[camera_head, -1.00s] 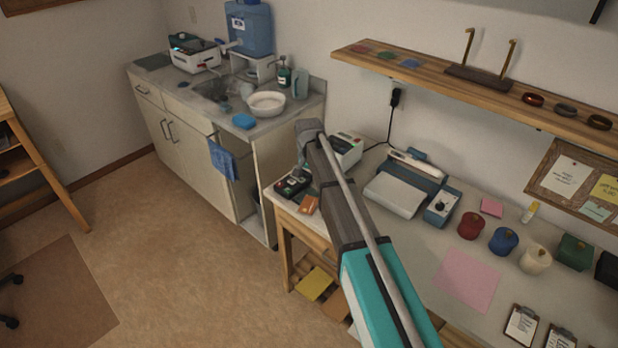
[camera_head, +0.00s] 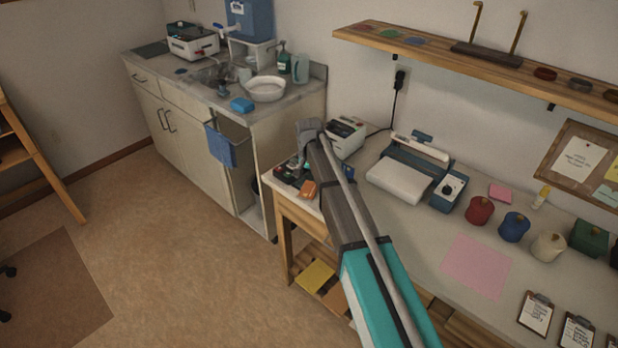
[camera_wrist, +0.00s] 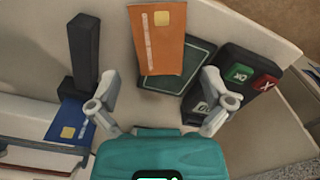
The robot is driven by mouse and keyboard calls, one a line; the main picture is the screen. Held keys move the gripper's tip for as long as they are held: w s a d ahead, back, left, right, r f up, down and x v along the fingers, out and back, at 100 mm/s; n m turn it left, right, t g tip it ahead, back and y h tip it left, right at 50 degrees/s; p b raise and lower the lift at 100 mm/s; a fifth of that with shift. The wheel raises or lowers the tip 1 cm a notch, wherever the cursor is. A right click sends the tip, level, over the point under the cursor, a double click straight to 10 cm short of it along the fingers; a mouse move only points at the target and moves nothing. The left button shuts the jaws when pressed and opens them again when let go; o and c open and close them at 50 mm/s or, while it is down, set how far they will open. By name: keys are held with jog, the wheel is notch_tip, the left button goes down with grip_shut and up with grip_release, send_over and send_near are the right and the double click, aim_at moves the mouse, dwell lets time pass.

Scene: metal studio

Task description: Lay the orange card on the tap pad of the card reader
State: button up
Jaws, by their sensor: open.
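The orange card (camera_wrist: 158,42), with a gold chip and a pale stripe, is at the top middle of the wrist view. It overlaps the dark green tap pad (camera_wrist: 177,82) and reaches past its far edge; I cannot tell whether it lies flat on it. The card reader's black keypad (camera_wrist: 243,82), with green and red keys, is to the right. In the head view the orange card (camera_head: 309,189) shows at the table's front-left corner, beside the partly hidden card reader (camera_head: 286,174). My gripper (camera_wrist: 157,105) is open and empty, its fingers apart on the near side of the card and pad.
A black upright block (camera_wrist: 83,50) and a blue card (camera_wrist: 70,122) are left of the pad in the wrist view. A white-topped device (camera_head: 345,135) stands behind my gripper, with a larger machine (camera_head: 402,180) to the right. The table edge is close by.

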aim_at(309, 189)
jog(key=shift+f+b, duration=1.4)
jog(key=shift+f, duration=0.3)
grip_shut()
